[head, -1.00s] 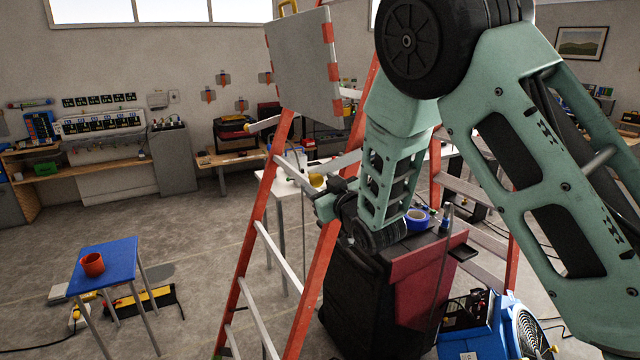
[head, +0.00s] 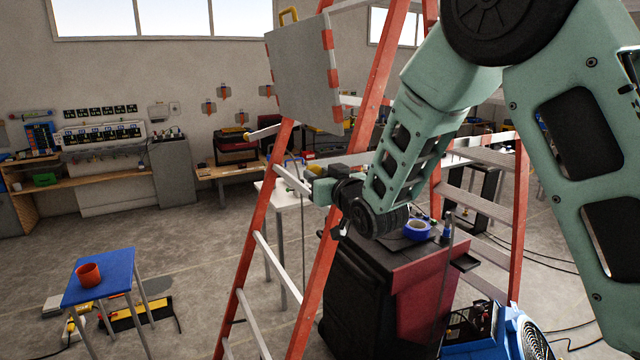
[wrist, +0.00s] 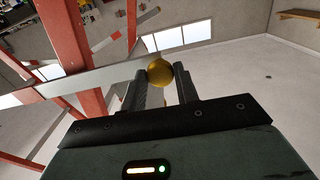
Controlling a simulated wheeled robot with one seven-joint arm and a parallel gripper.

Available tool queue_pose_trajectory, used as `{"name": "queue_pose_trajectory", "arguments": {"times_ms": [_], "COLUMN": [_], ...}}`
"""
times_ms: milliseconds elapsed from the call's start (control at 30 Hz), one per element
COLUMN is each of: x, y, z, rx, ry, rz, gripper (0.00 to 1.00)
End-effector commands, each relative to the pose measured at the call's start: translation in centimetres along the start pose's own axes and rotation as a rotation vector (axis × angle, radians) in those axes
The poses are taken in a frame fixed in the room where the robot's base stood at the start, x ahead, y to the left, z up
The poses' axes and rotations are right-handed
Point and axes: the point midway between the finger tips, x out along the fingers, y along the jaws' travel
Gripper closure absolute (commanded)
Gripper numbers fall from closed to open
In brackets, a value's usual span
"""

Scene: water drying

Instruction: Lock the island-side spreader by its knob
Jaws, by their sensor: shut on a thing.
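The orange stepladder (head: 325,262) stands in front of me. A grey spreader bar (wrist: 95,80) runs from its orange rail to a round yellow knob (wrist: 159,70) in the wrist view. My gripper (wrist: 160,80) has its two dark fingers on either side of the knob and is shut on it. In the head view my gripper (head: 318,188) is at the ladder's side, beside a grey bar (head: 292,180), and the knob is hidden behind it. Another grey bar with a yellow end (head: 268,130) sticks out left of the ladder, higher up.
A grey panel with orange-striped edges (head: 303,72) hangs high on the ladder. A blue stool (head: 112,268) holds a red cup (head: 88,274).

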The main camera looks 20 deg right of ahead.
Motion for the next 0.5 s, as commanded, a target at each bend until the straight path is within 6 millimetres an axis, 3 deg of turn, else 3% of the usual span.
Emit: {"name": "queue_pose_trajectory", "arguments": {"times_ms": [133,167,233,500], "x": [0.10,0.11,0.12,0.05], "y": [0.03,0.04,0.03,0.01], "z": [-0.67,-0.69,-0.69,-0.44], "rx": [0.001,0.000,0.000,-0.001], "ry": [0.015,0.016,0.015,0.010], "rz": [0.001,0.001,0.000,0.000], "gripper": [1.00,0.67,0.47,0.47]}}
